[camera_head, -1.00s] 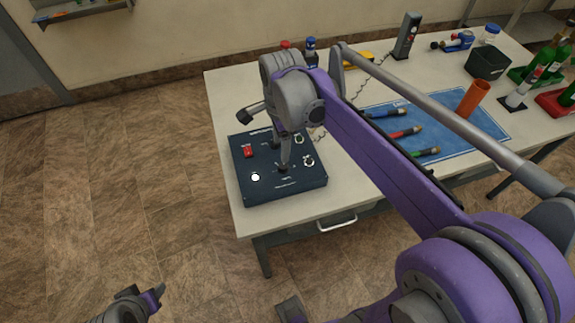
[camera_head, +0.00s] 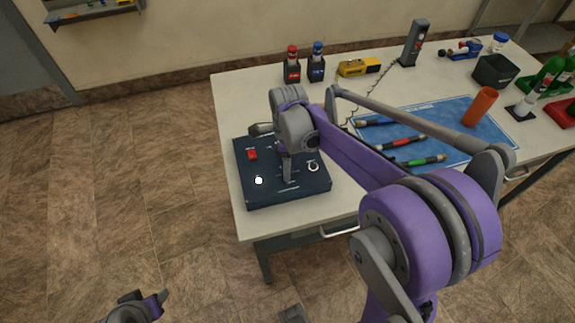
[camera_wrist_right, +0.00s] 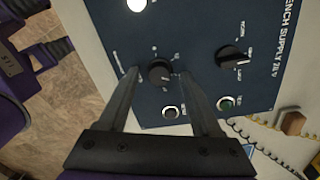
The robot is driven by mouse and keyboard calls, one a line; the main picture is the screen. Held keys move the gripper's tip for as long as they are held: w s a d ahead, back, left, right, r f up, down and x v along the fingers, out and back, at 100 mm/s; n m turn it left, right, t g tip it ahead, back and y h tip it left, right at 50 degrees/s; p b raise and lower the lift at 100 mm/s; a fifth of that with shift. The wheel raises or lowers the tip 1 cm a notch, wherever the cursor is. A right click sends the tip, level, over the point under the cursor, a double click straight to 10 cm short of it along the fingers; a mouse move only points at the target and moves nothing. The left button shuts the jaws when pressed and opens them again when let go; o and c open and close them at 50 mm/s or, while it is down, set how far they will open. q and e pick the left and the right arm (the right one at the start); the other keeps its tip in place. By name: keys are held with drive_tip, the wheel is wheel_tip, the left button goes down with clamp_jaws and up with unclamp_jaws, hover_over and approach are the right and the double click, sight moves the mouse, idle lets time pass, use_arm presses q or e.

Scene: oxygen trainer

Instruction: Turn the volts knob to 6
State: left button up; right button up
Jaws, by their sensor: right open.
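The dark blue bench supply box (camera_head: 250,194) stands at the table's near left corner. Its face shows in the right wrist view (camera_wrist_right: 199,88), with one dark round knob (camera_wrist_right: 160,72) near the front and another knob (camera_wrist_right: 230,57) farther up the panel. The small labels beside the knobs are too blurred to tell which is volts. My right gripper (camera_wrist_right: 157,69) is open, its fingers on either side of the front knob with a gap showing on each side. In the head view my right gripper (camera_head: 288,178) hides that knob. My left gripper (camera_head: 146,300) is low at the left, away from the table.
The box also has a red switch (camera_head: 252,154), a lit white lamp (camera_head: 258,181) and round sockets (camera_wrist_right: 170,112). A red bottle (camera_head: 292,65), a blue bottle (camera_head: 316,62) and a yellow tool (camera_head: 359,66) stand behind.

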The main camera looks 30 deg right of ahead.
drive_tip(key=shift+f, duration=0.3)
clamp_jaws()
